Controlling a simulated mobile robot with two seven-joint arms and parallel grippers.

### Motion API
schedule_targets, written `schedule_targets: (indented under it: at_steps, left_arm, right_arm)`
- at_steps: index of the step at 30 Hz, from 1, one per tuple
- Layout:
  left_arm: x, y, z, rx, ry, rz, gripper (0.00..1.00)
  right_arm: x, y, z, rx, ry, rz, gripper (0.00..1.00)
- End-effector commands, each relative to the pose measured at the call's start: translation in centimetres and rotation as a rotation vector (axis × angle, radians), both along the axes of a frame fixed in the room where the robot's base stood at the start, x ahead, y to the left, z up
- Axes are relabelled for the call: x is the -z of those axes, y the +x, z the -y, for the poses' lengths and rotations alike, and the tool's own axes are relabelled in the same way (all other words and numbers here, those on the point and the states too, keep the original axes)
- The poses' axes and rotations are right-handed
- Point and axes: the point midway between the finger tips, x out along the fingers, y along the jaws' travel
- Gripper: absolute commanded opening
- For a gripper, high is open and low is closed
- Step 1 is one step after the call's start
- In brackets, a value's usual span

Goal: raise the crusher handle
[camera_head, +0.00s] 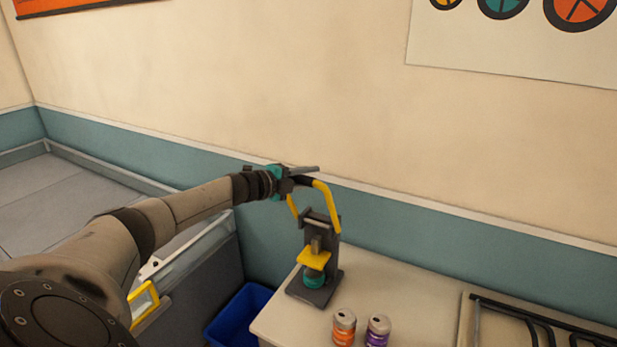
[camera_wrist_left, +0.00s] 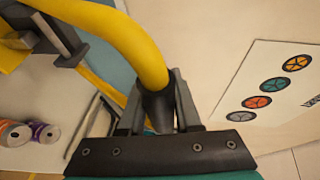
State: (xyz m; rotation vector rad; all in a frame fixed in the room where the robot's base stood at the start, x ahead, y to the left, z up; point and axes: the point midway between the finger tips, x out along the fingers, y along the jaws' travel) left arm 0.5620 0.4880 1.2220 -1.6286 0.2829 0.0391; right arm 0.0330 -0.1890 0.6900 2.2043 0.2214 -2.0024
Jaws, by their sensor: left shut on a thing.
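The can crusher (camera_head: 318,262) stands at the left end of the pale table against the wall. Its yellow handle (camera_head: 327,205) is up, above the crusher's dark frame, with a black grip at the top. My left gripper (camera_head: 301,181) is shut on the handle's black grip. In the left wrist view the yellow handle (camera_wrist_left: 125,40) runs down into the black grip between the fingers of my left gripper (camera_wrist_left: 160,105). A teal piece sits under the crusher's yellow press plate (camera_head: 314,259). My right gripper is not in view.
An orange can (camera_head: 344,328) and a purple can (camera_head: 377,331) stand on the table (camera_head: 400,290) at the front. A black wire rack (camera_head: 535,318) is at the right. A blue bin (camera_head: 240,315) stands left of the table. The wall is close behind the crusher.

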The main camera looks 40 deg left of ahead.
Motion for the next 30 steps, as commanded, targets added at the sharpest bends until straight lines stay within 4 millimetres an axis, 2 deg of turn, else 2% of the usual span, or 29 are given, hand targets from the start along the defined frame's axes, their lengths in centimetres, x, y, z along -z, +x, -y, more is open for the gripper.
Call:
schedule_targets:
  at_steps: [1, 4, 5, 12, 23, 30]
  left_arm:
    - [1.1, -0.2, 0.4, 0.005, 0.001, -0.018, 0.00]
    - [1.1, -0.2, 0.4, 0.006, 0.002, -0.017, 0.00]
    - [1.1, -0.2, 0.4, 0.006, 0.001, -0.018, 0.36]
    - [0.7, -0.1, 0.3, 0.005, 0.001, -0.012, 0.62]
    - [0.4, -0.3, 0.1, 0.003, 0.001, -0.007, 0.62]
    - [0.1, -2.1, -0.3, 0.002, 0.002, -0.009, 0.62]
  right_arm:
    - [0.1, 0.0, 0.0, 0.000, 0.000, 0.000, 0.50]
    - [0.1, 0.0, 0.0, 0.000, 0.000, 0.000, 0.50]
    - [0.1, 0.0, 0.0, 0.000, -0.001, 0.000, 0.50]
    - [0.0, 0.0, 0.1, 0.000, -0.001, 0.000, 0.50]
    - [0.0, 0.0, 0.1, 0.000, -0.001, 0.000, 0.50]
    - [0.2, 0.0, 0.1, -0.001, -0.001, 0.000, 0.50]
